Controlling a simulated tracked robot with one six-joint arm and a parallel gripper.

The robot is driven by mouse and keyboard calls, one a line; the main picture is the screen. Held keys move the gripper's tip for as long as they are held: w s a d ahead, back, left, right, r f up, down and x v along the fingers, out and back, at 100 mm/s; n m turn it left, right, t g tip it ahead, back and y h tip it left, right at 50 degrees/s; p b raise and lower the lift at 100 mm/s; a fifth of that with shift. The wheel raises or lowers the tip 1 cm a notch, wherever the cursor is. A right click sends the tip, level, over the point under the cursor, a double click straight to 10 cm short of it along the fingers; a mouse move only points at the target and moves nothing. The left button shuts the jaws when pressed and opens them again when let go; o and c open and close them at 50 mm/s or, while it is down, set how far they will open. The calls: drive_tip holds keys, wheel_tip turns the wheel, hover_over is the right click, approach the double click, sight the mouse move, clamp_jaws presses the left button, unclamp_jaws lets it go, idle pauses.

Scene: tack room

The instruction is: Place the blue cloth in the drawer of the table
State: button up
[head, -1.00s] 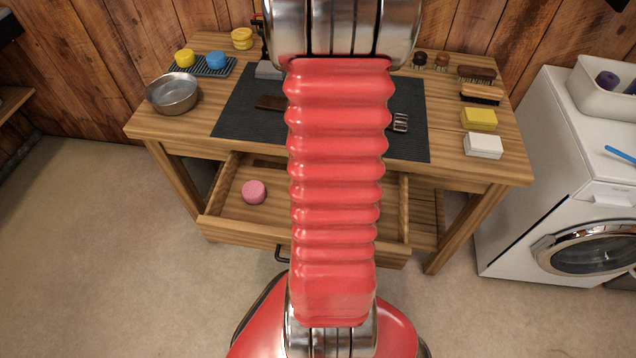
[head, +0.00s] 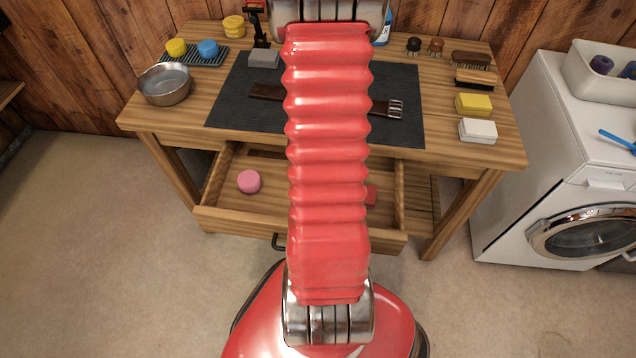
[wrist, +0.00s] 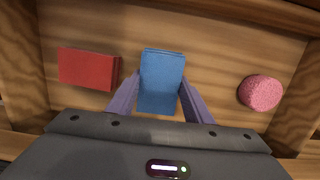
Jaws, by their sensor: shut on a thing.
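The blue cloth (wrist: 162,75) is a folded rectangle in the wrist view, held between the two purple fingers of my gripper (wrist: 160,90). It is over the inside of the open drawer (wrist: 220,45), between a red block (wrist: 85,69) and a pink round sponge (wrist: 261,92). I cannot tell whether the cloth touches the drawer bottom. In the head view the table's drawer (head: 225,218) is pulled out, with the pink sponge (head: 249,181) at its left and a bit of the red block (head: 371,196) right of my arm. My arm hides the cloth and gripper there.
The tabletop (head: 455,150) holds a dark mat (head: 240,100) with a belt (head: 265,91), a metal bowl (head: 165,85), brushes (head: 472,60), and yellow (head: 473,104) and white (head: 478,130) blocks. A white washing machine (head: 555,140) stands right of the table. Open floor lies in front.

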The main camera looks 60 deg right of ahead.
drive_tip(key=shift+f, duration=1.4)
drive_tip(key=o, duration=1.2)
drive_tip(key=r, duration=0.4)
drive_tip(key=d+r, duration=0.1)
drive_tip(key=r, duration=0.7)
drive_tip(key=shift+w+d, duration=0.15)
drive_tip(key=shift+w, duration=0.15)
